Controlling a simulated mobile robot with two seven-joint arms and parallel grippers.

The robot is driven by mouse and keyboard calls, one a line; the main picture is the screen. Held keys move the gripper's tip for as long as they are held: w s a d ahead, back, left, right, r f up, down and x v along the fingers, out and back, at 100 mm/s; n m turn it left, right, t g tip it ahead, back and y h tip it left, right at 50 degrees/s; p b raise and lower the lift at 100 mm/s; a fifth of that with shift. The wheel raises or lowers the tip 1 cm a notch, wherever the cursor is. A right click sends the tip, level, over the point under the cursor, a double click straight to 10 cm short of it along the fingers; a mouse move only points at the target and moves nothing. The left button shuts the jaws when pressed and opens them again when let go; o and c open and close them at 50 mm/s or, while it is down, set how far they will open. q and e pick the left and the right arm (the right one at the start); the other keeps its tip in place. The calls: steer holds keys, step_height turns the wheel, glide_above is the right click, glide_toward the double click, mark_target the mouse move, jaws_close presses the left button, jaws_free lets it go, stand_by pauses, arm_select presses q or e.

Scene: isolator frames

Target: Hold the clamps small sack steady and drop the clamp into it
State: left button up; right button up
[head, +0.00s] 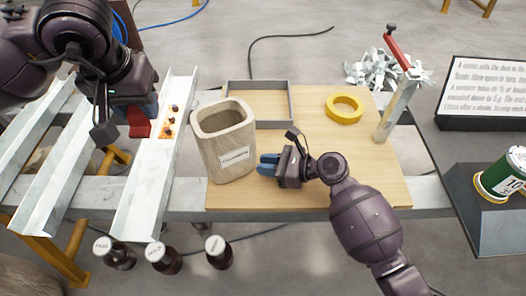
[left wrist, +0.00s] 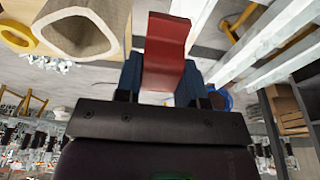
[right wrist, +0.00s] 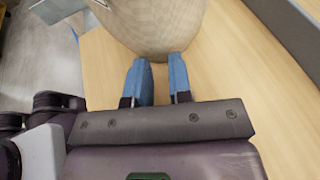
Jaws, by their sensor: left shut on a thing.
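The clamps small sack (head: 218,160) is a beige, open-topped sack with a white label, standing upright on the left part of the wooden board. My left gripper (head: 140,112) is shut on a red piece, apparently the clamp (head: 139,125); it hangs over the metal channels, left of the sack and apart from it. In the left wrist view the red clamp (left wrist: 166,50) sits between the blue fingers, with the sack's open mouth (left wrist: 75,30) at upper left. My right gripper (right wrist: 160,82) is open and empty, its fingertips close to the sack's side; contact is unclear.
A grey tray (head: 289,103), a yellow tape ring (head: 344,109) and a red-handled post (head: 397,85) stand on the board (head: 330,185). White strips (head: 372,70) lie behind. Metal channels (head: 150,190) run left; dark bottles (head: 165,259) stand in front.

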jaws_close()
steer(key=o, duration=1.4)
jaws_free()
